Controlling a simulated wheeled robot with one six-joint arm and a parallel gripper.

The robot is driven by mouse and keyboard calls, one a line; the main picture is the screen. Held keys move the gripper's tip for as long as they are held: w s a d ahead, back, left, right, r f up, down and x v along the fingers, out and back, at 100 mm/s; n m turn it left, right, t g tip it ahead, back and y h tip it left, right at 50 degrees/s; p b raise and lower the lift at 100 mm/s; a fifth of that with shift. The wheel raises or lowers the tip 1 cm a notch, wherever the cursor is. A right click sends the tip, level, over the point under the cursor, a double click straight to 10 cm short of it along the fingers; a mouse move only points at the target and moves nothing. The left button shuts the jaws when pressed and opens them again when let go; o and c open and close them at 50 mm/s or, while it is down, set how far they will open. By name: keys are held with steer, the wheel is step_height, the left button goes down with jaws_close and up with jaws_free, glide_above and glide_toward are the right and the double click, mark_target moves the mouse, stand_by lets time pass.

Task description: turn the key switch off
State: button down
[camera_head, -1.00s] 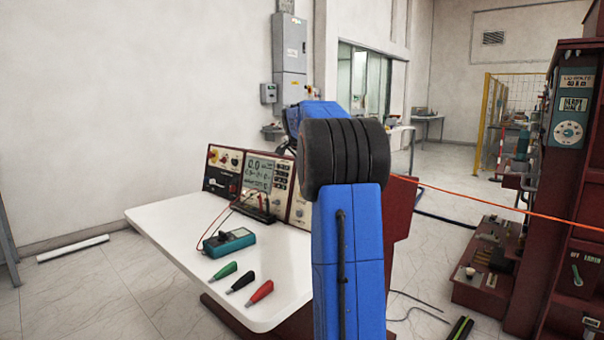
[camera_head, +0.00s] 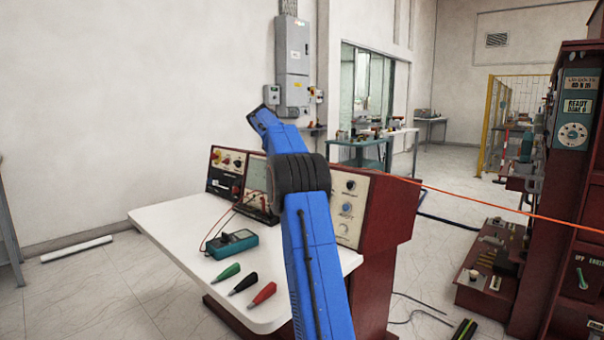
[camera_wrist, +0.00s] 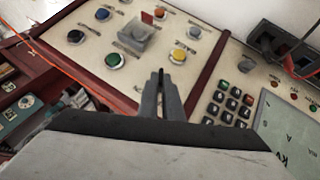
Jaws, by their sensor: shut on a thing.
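My gripper (camera_wrist: 161,88) shows in the wrist view, its two grey fingers close together over a cream control panel (camera_wrist: 60,62) with a dark red frame. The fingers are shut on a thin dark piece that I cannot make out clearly. A raised grey block (camera_wrist: 134,34) sits on the panel, ahead and left of the fingertips. I cannot tell for certain which control is the key switch; the fingers hide part of the panel. In the head view my gripper is hidden behind my blue arm, near the console (camera_head: 392,205).
A keypad (camera_wrist: 229,107) lies to the right. The white table (camera_head: 185,225) holds a teal meter (camera_head: 231,242) and several coloured plugs. An orange cable (camera_head: 480,198) crosses at the right.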

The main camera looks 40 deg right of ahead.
steer(key=shift+w+f+n+g+h, duration=0.15)
steer(key=shift+n+g+h, duration=0.05)
steer(key=shift+n+g, duration=0.4)
steer(key=shift+w+f+n+g+h, duration=0.1)
steer(key=shift+n+g+h, duration=0.1)
steer(key=shift+n+g, duration=0.35)
steer(key=shift+g, duration=0.25)
steer(key=c, duration=1.9)
jaws_free()
steer(key=shift+c, duration=0.2)
steer(key=shift+a+r, duration=0.1)
